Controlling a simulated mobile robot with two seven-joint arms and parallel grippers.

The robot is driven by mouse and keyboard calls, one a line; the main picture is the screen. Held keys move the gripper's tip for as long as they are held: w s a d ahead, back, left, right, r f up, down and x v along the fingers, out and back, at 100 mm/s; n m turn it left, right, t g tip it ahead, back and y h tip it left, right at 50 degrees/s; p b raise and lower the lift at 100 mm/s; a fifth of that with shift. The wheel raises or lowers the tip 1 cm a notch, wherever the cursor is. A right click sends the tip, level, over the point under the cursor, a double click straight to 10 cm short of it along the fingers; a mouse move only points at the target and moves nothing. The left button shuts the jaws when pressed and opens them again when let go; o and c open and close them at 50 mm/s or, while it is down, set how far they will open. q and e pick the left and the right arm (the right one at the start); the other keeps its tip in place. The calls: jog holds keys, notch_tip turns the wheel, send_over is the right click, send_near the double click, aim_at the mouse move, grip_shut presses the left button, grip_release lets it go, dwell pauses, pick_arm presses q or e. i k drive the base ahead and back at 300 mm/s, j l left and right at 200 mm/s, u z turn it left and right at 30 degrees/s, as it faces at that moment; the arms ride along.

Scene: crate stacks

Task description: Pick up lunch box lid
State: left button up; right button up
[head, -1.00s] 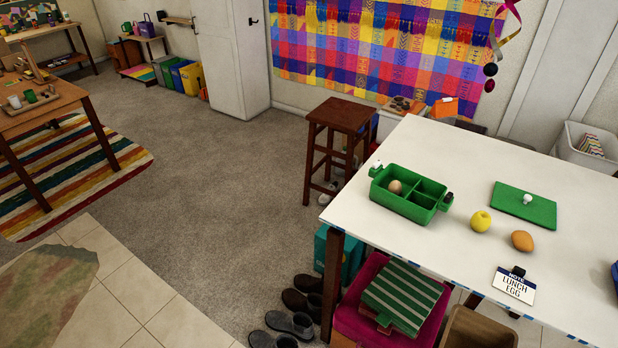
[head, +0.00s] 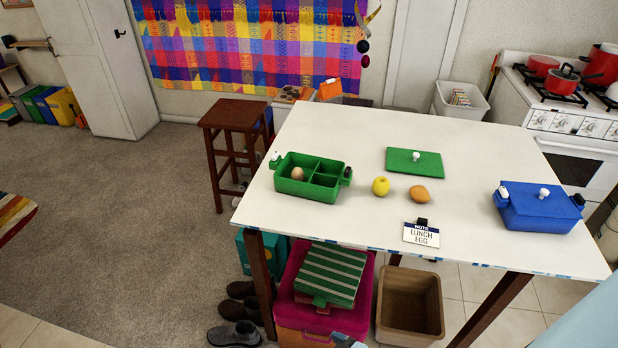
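A green lunch box (head: 310,188) with compartments stands open on the white table; a brown egg (head: 297,174) sits in its left compartment. A flat green lid (head: 428,168) with a white knob (head: 416,156) lies on the table to the right of the box.
A yellow apple (head: 381,187), an orange-brown fruit (head: 420,195) and a "Lunch Egg" note (head: 421,235) lie on the white table (head: 340,128). A wooden stool (head: 234,115) stands left of it. Crates and shoes sit below. A stove (head: 575,125) is at the back right.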

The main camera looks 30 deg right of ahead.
aim_at(404, 160)
jog(key=z, duration=1.65)
jog(key=i+l, duration=0.3)
jog(key=u, duration=0.4)
jog(key=i+l+u, duration=0.1)
jog(key=u, duration=0.3)
jog(key=l+u, duration=0.15)
jog(key=u, duration=0.6)
